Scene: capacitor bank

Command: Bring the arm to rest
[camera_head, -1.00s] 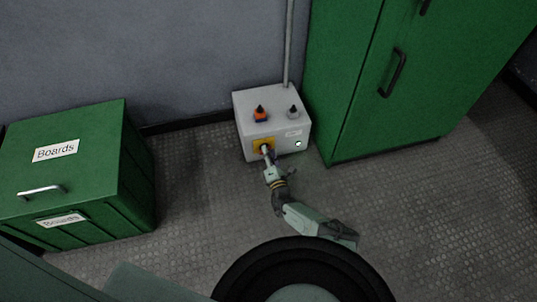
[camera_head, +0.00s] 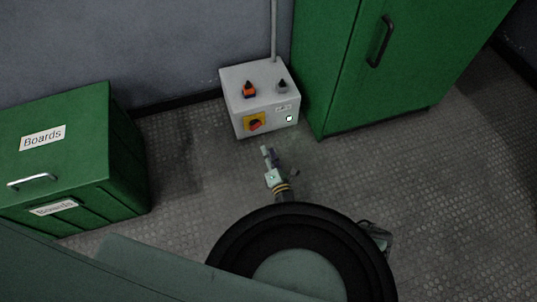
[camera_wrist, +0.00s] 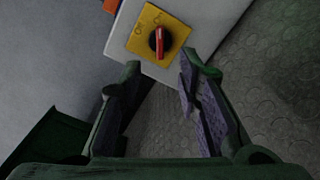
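My gripper (camera_head: 268,154) is in front of the white control box (camera_head: 239,129), apart from it, with clear floor between. In the wrist view my gripper (camera_wrist: 160,75) has its two fingers spread, with nothing between them. Beyond the fingertips is a red rotary switch (camera_wrist: 159,40) on a yellow plate (camera_wrist: 142,22). The same red switch (camera_head: 255,125) shows on the box's front face in the head view. My arm is folded back close to my body, and part of it is hidden behind the dark round part of me.
A green cabinet (camera_head: 340,70) stands right of the box. A green "Boards" chest (camera_head: 85,150) is at the left. A grey pipe (camera_head: 274,30) rises behind the box along the wall. An orange-based knob (camera_head: 249,90) and a grey knob (camera_head: 282,86) are on the box top. Floor at right is clear.

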